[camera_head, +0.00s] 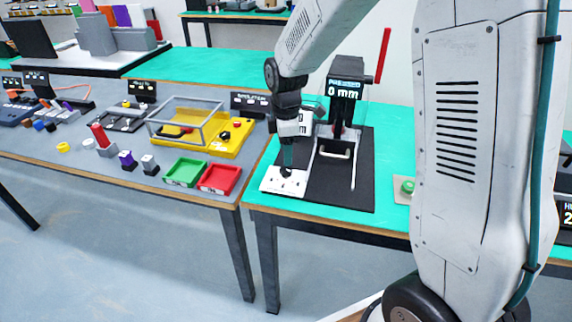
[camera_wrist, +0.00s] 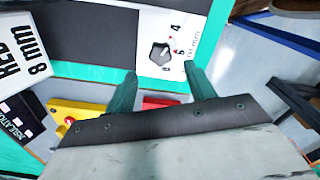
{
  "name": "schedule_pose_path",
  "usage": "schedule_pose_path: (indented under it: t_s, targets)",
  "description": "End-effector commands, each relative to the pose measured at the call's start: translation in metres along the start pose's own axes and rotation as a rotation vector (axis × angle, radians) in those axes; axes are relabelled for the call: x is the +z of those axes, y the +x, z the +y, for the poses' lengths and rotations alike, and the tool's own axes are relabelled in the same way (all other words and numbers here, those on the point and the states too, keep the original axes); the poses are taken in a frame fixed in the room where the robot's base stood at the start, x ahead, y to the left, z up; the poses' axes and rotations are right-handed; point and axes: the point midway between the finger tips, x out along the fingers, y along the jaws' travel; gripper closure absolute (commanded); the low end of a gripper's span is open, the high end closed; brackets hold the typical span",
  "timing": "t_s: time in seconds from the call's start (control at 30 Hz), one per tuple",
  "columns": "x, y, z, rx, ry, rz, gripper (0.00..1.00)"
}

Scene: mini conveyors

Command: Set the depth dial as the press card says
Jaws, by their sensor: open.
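The depth dial is a small black knob (camera_wrist: 160,54) on a white plate (camera_wrist: 150,22). In the head view the plate (camera_head: 270,182) lies at the front left of the press's black base. The figures 4 and 6 and small red marks show beside the knob; the exact setting is too small to read surely. The press card (camera_wrist: 22,62) reads "RED 8 mm"; in the head view it is partly hidden behind my wrist. My gripper (camera_wrist: 160,88) is open and empty, fingers pointing down over the dial plate. In the head view my gripper (camera_head: 287,158) is just above the knob.
The press display (camera_head: 345,88) reads "PRESSED 0 mm", and a red lever (camera_head: 383,55) stands at its right. A green button (camera_head: 407,187) is to the right. Green (camera_head: 185,172) and red (camera_head: 220,179) trays sit on the neighbouring grey table.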

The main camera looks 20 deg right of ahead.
Motion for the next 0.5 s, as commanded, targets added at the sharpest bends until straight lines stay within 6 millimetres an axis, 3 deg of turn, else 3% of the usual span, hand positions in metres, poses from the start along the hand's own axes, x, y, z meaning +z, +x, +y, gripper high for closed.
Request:
schedule_pose_path:
  t_s: [0.23, 0.5]
  targets:
    - [0.0, 0.041, -0.001, -0.004, 0.001, -0.001, 0.46]
    - [0.0, 0.057, -0.001, -0.001, 0.002, 0.0, 0.46]
